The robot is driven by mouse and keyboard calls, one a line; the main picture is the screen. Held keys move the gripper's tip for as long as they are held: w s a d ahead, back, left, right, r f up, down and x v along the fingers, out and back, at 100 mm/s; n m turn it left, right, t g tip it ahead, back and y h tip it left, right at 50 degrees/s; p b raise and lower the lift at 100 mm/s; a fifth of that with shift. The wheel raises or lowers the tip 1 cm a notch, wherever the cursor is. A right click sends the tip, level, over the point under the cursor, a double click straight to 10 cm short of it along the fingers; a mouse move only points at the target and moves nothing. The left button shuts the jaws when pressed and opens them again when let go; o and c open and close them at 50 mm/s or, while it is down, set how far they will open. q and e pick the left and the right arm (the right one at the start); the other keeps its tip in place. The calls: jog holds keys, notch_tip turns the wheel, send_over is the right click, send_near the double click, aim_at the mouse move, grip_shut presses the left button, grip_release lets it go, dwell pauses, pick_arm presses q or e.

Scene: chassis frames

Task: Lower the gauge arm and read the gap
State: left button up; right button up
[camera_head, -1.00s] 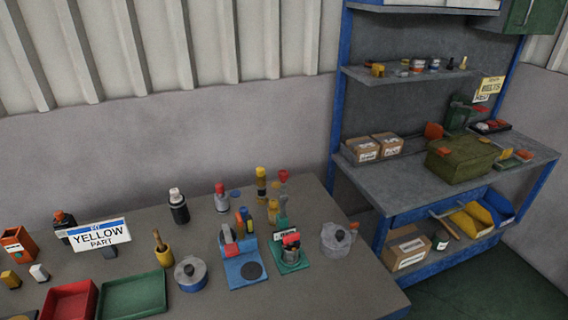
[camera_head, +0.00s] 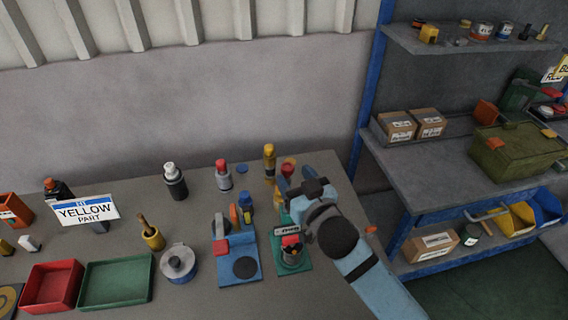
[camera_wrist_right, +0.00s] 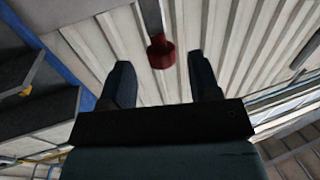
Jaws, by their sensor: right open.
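A gauge stand with a green base (camera_head: 300,264) is on the table, with a small labelled display and a red-topped can-like piece on it. A red knob (camera_head: 288,165) shows just beyond my right gripper (camera_head: 294,178), which hides most of the upright behind it. In the right wrist view, my right gripper (camera_wrist_right: 160,75) is open, and a dark red knob (camera_wrist_right: 161,52) on a grey rod shows between and beyond its fingertips. Contact cannot be told. My left gripper is not in view.
Left of the gauge is a blue-based fixture (camera_head: 246,240) with a red part and dark disc. A lidded pot (camera_head: 179,264), green tray (camera_head: 115,284), red tray (camera_head: 52,287) and bottles stand further left. A shelf bench (camera_head: 440,180) is at right.

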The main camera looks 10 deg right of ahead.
aim_at(284, 165)
jog(key=x, duration=0.4)
jog(key=shift+a+b, duration=0.2)
jog(key=shift+b, duration=0.1)
jog(key=shift+w+a, duration=0.1)
jog(key=shift+w, duration=0.6)
grip_shut()
